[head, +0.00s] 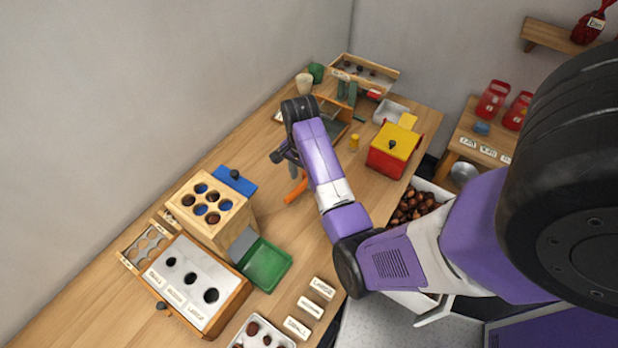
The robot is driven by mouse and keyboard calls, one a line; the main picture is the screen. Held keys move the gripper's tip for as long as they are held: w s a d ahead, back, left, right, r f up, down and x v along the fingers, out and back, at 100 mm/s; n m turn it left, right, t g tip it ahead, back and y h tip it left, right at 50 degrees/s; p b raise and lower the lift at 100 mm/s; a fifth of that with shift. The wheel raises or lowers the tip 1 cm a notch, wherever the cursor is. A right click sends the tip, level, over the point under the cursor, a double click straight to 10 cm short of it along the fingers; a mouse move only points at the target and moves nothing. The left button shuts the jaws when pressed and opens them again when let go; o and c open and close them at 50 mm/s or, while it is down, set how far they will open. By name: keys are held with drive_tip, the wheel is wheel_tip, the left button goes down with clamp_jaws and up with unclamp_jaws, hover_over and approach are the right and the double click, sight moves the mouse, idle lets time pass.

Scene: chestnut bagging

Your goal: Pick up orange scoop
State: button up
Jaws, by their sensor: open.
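The orange scoop (296,191) lies on the wooden table, and its visible part is a short orange length just below my gripper. The rest of it is partly hidden by my arm. My gripper (284,160) is open, over the middle of the table close to the orange piece. A grey part hangs beside the orange piece, and I cannot tell if it belongs to the scoop. I cannot tell whether the fingers touch the scoop.
A wooden box with blue-lined holes (212,205) and a green tray (266,264) stand left and nearer. A red box with a yellow lid (394,148) is to the right. Wooden trays stand behind.

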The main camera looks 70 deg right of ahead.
sight(303, 184)
drive_tip(key=shift+w+d+f+p, duration=0.1)
drive_tip(key=shift+d+f+p, duration=0.15)
drive_tip(key=shift+f, duration=1.15)
drive_tip(key=shift+w+d+f+p, duration=0.1)
drive_tip(key=shift+d+f, duration=0.1)
drive_tip(key=shift+f, duration=1.15)
drive_tip(key=shift+c, duration=0.4)
clamp_jaws()
